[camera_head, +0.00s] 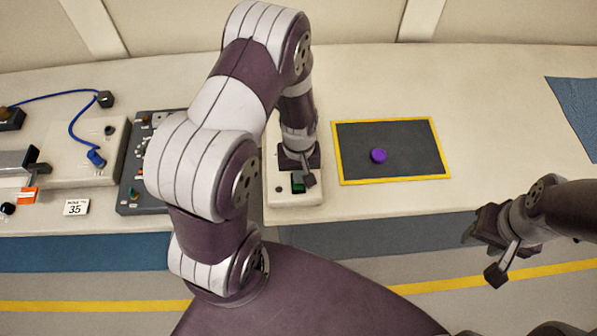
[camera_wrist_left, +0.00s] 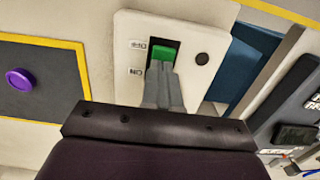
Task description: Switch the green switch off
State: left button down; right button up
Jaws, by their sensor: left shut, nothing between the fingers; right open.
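The green switch (camera_head: 298,186) is on a white panel (camera_head: 283,199) near the table's front edge in the head view. In the left wrist view the green switch (camera_wrist_left: 165,53) sits on the white panel (camera_wrist_left: 185,28), with small label plates to its left and a dark round knob to its right. My left gripper (camera_head: 308,180) is shut and empty, its fingertips (camera_wrist_left: 160,66) at the near edge of the switch. I cannot tell whether they touch it. The fingers hide part of the switch. My right gripper (camera_head: 484,255) is open and empty, in front of the table at right.
A dark mat with a yellow border (camera_head: 412,150) holds a purple knob-like disc (camera_head: 379,155), right of the panel. A dark control box (camera_head: 130,190) stands left, partly behind my left arm. Further left are a pale box (camera_head: 60,165) with a blue cable and a "35" card (camera_head: 76,207).

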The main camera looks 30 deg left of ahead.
pick_arm(q)
jog(key=r+p, duration=0.3)
jog(key=r, duration=0.1)
jog(key=shift+w+a, duration=0.15)
jog(key=shift+w, duration=0.1)
notch_tip(320, 180, up, 10)
jog(key=w+a+b, duration=0.1)
jog(key=shift+w+f, duration=0.2)
jog(key=shift+w, duration=0.15)
jog(key=shift+a, duration=0.1)
